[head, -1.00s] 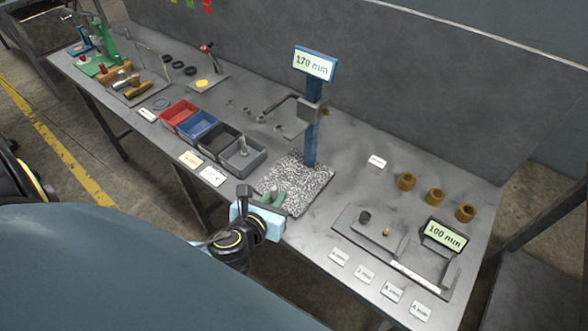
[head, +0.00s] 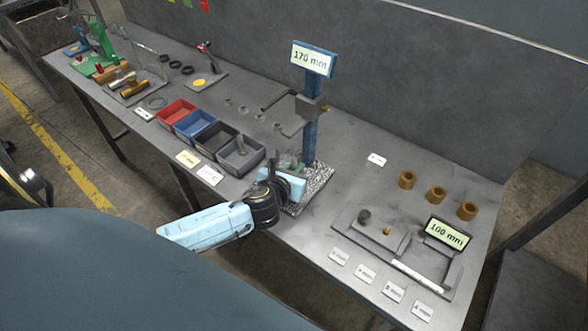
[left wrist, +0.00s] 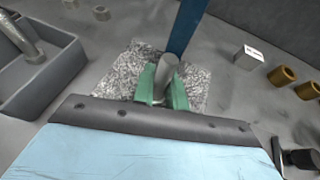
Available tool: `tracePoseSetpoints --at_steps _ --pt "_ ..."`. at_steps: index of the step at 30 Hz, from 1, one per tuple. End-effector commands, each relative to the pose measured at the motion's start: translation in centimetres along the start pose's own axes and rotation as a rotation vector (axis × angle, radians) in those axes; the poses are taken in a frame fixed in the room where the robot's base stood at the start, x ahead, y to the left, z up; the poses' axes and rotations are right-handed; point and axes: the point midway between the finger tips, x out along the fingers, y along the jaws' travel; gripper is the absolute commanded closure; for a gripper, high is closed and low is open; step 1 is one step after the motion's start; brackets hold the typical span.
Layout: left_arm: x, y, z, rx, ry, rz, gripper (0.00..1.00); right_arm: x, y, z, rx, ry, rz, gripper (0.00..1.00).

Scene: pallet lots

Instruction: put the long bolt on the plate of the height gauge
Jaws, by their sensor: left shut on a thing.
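The height gauge has a blue column (head: 310,135) with a 170 mm display (head: 312,58), a side arm and a speckled plate (head: 318,178) at its foot. My left gripper (head: 293,166) is over the front of this plate. In the left wrist view, its green fingers (left wrist: 163,88) are shut on a grey cylindrical piece, taken as the long bolt (left wrist: 165,72), beside the blue column. The speckled plate (left wrist: 120,75) shows behind and around it. I cannot tell whether the bolt touches the plate; its lower end is hidden. My right gripper is not in view.
Red, blue and dark bins (head: 177,112) stand left of the gauge. The nearest grey bin (head: 256,158) holds another bolt-like piece (head: 241,145). A 100 mm gauge (head: 445,236) and brown bushings (head: 437,194) are to the right. Small labels line the front edge.

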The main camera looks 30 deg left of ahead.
Motion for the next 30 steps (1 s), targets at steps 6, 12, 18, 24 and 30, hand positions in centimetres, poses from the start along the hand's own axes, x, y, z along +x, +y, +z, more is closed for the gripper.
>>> tracePoseSetpoints --at_steps 6,12,18,24,30 --pt "0.0 0.0 0.1 0.000 -0.002 0.000 1.00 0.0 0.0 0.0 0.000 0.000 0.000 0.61" --pt "0.0 0.0 0.0 -0.001 -0.001 0.000 0.68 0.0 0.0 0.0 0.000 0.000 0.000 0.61" --pt "0.0 0.0 0.0 -0.001 -0.001 0.000 0.65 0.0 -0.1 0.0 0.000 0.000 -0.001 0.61" --pt "-0.5 0.0 0.2 0.001 0.000 0.000 0.65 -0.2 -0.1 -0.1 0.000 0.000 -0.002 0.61" --pt "-4.0 0.0 0.2 0.001 0.001 -0.001 0.65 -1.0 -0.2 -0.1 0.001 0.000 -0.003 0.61"
